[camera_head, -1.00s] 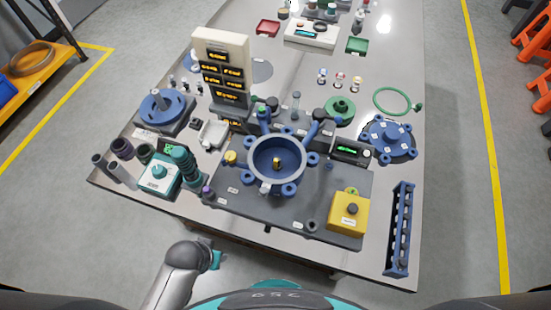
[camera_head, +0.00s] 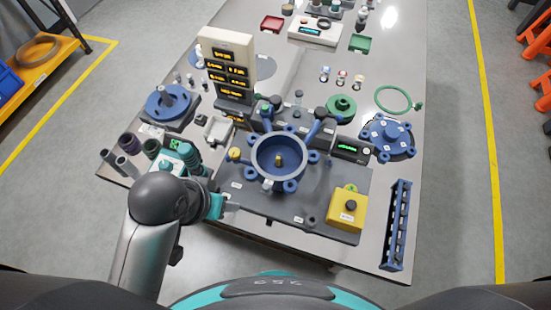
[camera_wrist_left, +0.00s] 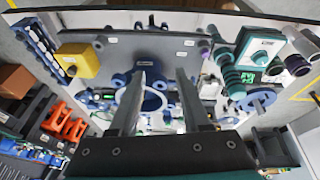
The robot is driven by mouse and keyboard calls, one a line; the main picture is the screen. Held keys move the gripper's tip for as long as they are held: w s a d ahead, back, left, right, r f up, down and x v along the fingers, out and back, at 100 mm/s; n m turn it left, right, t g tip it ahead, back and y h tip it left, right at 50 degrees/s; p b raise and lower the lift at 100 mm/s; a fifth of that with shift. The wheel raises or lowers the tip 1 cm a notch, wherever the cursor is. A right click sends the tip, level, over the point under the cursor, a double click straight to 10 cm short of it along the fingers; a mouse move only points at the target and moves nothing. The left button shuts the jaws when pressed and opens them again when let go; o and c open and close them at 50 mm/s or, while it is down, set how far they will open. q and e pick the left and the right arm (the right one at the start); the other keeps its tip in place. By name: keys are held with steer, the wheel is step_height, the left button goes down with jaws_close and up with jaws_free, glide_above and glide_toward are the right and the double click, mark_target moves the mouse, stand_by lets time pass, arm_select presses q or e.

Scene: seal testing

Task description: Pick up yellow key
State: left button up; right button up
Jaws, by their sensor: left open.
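A small yellow round-headed piece (camera_head: 235,154), which looks like the yellow key, sits at the left side of the blue ring-shaped chamber (camera_head: 257,162) in the head view. I cannot make it out surely in the left wrist view. My left gripper (camera_head: 228,203) is open and empty over the front left edge of the dark base plate (camera_head: 285,212), nearer to me than the yellow piece and apart from it. In the left wrist view its two fingers (camera_wrist_left: 162,75) stand apart, with the chamber (camera_wrist_left: 153,100) partly hidden behind them. My right gripper is not in view.
A yellow button box (camera_head: 345,212) stands at the plate's right, beside a blue rack (camera_head: 397,225). A tall display panel (camera_head: 226,65) stands behind left. Teal and dark cylinders (camera_head: 188,158) crowd the left, close to my arm.

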arm_select(q)
steer(key=w+d+r+m+g+h, duration=0.25)
steer(key=w+d, duration=0.55)
steer(key=d, duration=0.5)
step_height(320, 180, up, 4)
steer(key=n+y, duration=0.1)
steer(key=y, duration=0.3)
glide_above(277, 159)
steer(key=shift+g, duration=0.45)
steer(key=shift+d+f+b, duration=0.1)
steer(key=shift+f+b, duration=1.05)
steer(key=shift+f, duration=6.35)
jaws_close()
